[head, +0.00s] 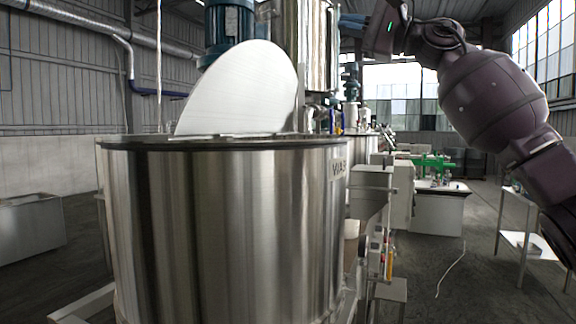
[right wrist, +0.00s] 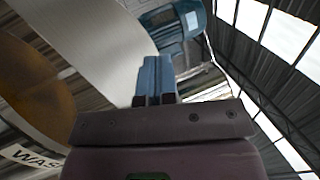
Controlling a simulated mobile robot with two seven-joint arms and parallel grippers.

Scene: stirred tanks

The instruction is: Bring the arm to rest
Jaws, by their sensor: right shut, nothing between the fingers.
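My right arm (head: 490,95) comes in from the right in the head view, raised high. Its gripper (head: 352,22) is at the top, right of the raised lid (head: 245,90) of a big steel tank (head: 230,230). In the right wrist view the blue fingers of the right gripper (right wrist: 155,80) are together with nothing between them. The half-round lid also shows there at the upper left (right wrist: 95,35). The tank label (right wrist: 32,158), partly readable as "WAS", is at the lower left. My left gripper is not in view.
A blue motor (head: 229,28) stands behind the lid. Grey boxes (head: 392,190) are fixed right of the tank. A small table (head: 517,215) stands at the right, and a bench with green equipment (head: 432,165) is further back. Floor between them is mostly clear.

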